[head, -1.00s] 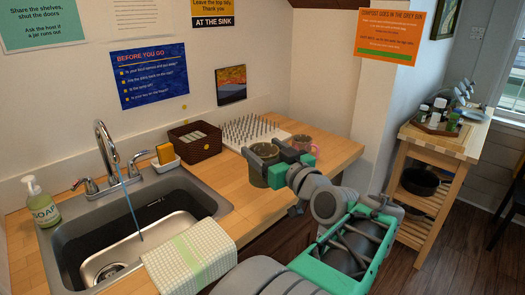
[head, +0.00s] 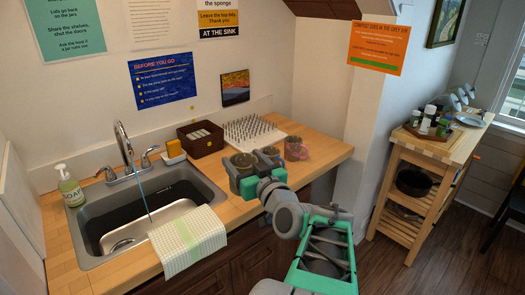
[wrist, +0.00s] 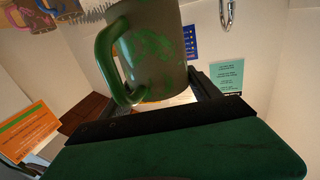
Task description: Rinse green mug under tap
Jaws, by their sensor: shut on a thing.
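The green mug (head: 243,160) is a dull brown-green cup. In the wrist view the mug (wrist: 158,55) shows green patches and a bright green handle, and it looks tilted there. My gripper (head: 246,178) is shut on it and holds it over the counter, right of the sink. Its far side is hidden. The tap (head: 124,145) stands behind the sink (head: 90,230), and a thin blue stream of water (head: 147,205) falls from it into the basin.
A checked cloth (head: 187,240) hangs over the sink's front right edge. A wooden trolley (head: 425,165) is at right.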

